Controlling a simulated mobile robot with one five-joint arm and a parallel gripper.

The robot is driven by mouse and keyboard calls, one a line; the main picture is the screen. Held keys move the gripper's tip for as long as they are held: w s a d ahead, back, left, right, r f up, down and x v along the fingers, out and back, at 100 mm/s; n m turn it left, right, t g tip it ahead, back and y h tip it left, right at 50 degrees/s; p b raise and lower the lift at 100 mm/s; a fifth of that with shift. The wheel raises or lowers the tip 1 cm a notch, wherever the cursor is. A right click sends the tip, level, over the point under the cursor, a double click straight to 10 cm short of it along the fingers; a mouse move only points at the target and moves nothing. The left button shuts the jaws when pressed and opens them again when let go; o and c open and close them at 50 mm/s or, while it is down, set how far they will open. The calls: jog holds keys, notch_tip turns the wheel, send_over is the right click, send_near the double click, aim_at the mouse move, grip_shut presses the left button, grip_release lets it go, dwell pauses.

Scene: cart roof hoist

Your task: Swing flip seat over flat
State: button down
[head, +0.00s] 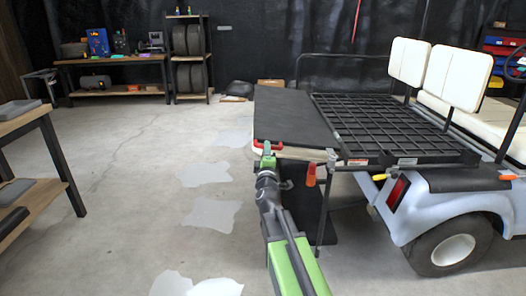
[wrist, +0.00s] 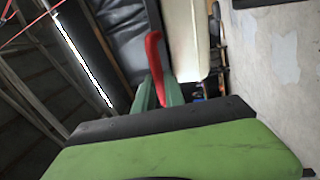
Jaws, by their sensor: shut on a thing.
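The flip seat (head: 292,116) is at the rear of the white cart, its black panel face up and roughly level beside the black grid deck (head: 385,125). A strip of its cream cushion (head: 296,153) shows beneath the front edge. A red handle (head: 258,144) sits at the panel's near left corner. My green gripper (head: 267,151) is at that corner, shut on the red handle. In the wrist view the red handle (wrist: 153,50) rises between my gripper's fingers (wrist: 160,92), beside the cream cushion (wrist: 186,38). The fingers' exact contact is partly hidden.
An orange-handled latch (head: 311,174) and a grey bracket stand at the deck's near edge, close to my arm. The cart's rear wheel (head: 452,252) is at right. A wooden bench (head: 30,165) is at left. Open concrete floor lies between.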

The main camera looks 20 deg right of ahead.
jog(key=shift+d, duration=0.4)
jog(key=c, duration=1.5)
grip_release()
jog(key=shift+o, duration=0.3)
jog(key=shift+a, duration=0.1)
jog(key=b+v, duration=0.1)
jog(key=v, duration=0.6)
jog(key=shift+s, duration=0.2)
jog(key=shift+a, duration=0.1)
